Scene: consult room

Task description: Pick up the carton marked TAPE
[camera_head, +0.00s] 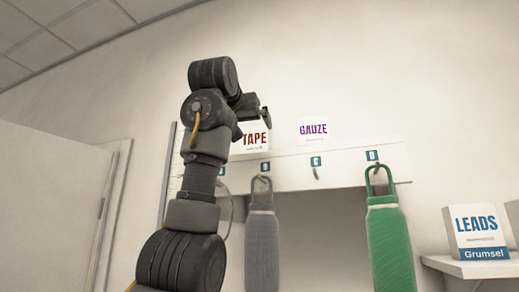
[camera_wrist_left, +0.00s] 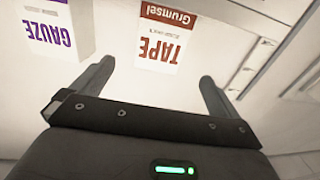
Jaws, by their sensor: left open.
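The carton marked TAPE (camera_head: 256,141) is white with dark red lettering and stands on top of the hook shelf, partly hidden behind my left gripper in the head view. In the left wrist view the TAPE carton (camera_wrist_left: 163,42) appears upside down, beyond and between the two fingertips. My left gripper (camera_head: 264,113) is raised in front of the shelf, near the carton's top in the head view. In the left wrist view the left gripper (camera_wrist_left: 158,72) has its fingers spread wide with nothing between them. My right gripper is in neither view.
A carton marked GAUZE (camera_head: 313,130) stands right of TAPE. Below the shelf board (camera_head: 345,163) hang a grey bottle (camera_head: 262,245) and a green bottle (camera_head: 390,245). A LEADS carton (camera_head: 477,230) stands on a side shelf (camera_head: 470,268) at right. A door (camera_head: 50,215) is at left.

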